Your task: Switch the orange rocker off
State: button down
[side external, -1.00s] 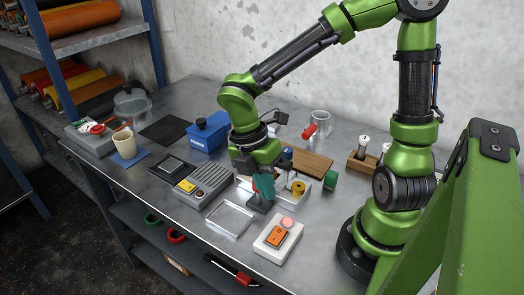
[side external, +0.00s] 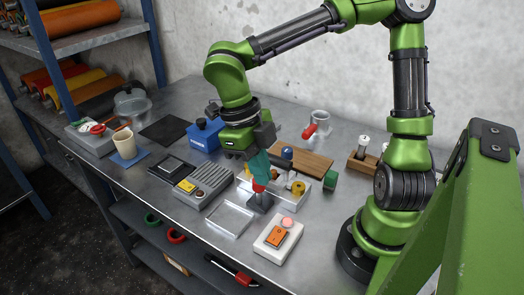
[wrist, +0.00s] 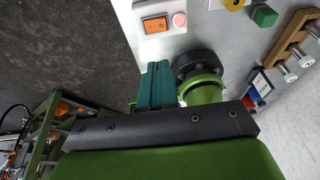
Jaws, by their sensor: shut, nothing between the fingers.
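The orange rocker (side external: 277,237) is set in a white box (side external: 266,246) near the front edge of the bench, beside a pink round button (side external: 288,222). In the wrist view the rocker (wrist: 155,26) is near the top, with the pink button (wrist: 179,19) to its right. Which way the rocker is tipped is too small to tell. My gripper (side external: 261,174) has teal fingers, shut and empty, above a dark stand with a red top, back and left of the white box. The fingers (wrist: 154,70) are below the rocker in the wrist view, apart from it.
A clear shallow tray (side external: 230,219) lies left of the white box. A grey ribbed unit (side external: 207,180) is further left. The dark stand (side external: 260,203) is under my fingers. A white tray with a yellow spool (side external: 298,188) and a green block (side external: 330,180) lie behind.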

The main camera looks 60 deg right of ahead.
send_near(279, 231)
jog(key=x, duration=0.5)
jog(key=shift+s+f, duration=0.1)
jog(key=shift+s, duration=0.1)
jog(key=shift+f, duration=0.45)
